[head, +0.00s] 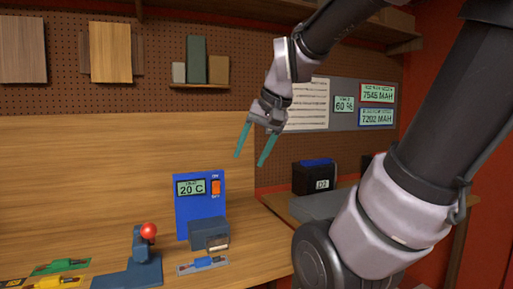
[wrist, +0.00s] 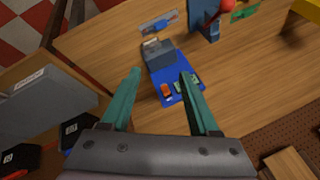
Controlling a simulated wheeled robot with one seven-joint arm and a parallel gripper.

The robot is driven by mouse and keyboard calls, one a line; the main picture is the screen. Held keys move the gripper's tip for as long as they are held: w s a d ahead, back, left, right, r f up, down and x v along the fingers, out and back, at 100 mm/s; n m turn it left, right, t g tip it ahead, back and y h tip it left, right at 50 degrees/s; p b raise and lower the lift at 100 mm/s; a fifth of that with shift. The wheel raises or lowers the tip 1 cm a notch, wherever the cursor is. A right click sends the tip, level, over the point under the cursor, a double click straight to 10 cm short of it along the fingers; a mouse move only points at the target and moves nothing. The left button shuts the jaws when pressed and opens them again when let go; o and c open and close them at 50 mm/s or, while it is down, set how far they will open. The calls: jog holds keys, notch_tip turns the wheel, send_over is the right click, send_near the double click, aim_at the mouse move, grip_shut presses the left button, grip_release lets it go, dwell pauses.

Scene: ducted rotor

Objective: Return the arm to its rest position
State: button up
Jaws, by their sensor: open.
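My gripper (head: 254,146) is raised in the air above the bench, in front of the pegboard, with its two teal fingers spread apart. In the wrist view my gripper (wrist: 160,88) is also open, with nothing between the fingers. My arm reaches in from the upper right of the head view. The blue box with a 20 C display and an orange switch (head: 187,218) stands on the bench below the gripper. It also shows between and beyond the fingertips in the wrist view (wrist: 182,99).
A blue lever stand with a red ball (head: 148,231) stands on the wooden bench, near small green and yellow parts. A dark box (head: 315,177) sits on the side table at right. Shelves with blocks (head: 196,62) hang on the pegboard. The air around the gripper is clear.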

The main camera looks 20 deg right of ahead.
jog(key=shift+s+d+r+n+t, duration=0.1)
jog(key=shift+s+r+n+t, duration=0.1)
jog(key=shift+s+r+t, duration=0.35)
jog(key=shift+s+r+n+t, duration=0.15)
jog(key=shift+s+r+n, duration=0.05)
jog(key=shift+s, duration=0.5)
dwell(1.2)
